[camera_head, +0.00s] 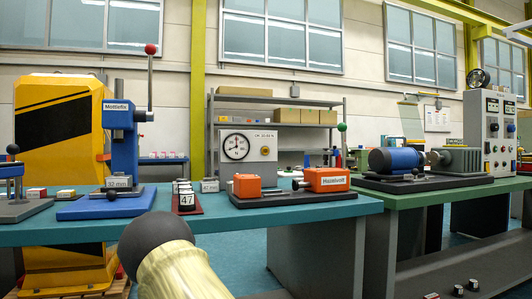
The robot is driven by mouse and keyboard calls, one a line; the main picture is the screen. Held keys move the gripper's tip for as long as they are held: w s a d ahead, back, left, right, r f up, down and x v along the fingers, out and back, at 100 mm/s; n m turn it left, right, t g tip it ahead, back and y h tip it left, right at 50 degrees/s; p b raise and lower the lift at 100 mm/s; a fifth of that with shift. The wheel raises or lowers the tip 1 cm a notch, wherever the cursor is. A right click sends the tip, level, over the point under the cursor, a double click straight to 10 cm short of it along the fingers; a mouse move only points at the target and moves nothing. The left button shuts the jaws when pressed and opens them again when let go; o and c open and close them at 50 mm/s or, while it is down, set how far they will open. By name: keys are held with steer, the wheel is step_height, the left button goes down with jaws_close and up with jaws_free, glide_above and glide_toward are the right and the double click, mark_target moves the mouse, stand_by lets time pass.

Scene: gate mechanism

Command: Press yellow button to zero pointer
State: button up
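A round white dial (236,147) with a dark pointer is on the front of a pale grey box standing at the back of the left table. The pointer's exact reading is too small to tell. My gripper is not in view. A pale rod with a dark ball end (157,244) rises in the foreground, in front of the table; I cannot tell what it belongs to.
Orange blocks (328,179) on a dark base stand before the dial box. A green table (420,198) at right bears a blue motor (396,160). A control cabinet (490,128) stands behind.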

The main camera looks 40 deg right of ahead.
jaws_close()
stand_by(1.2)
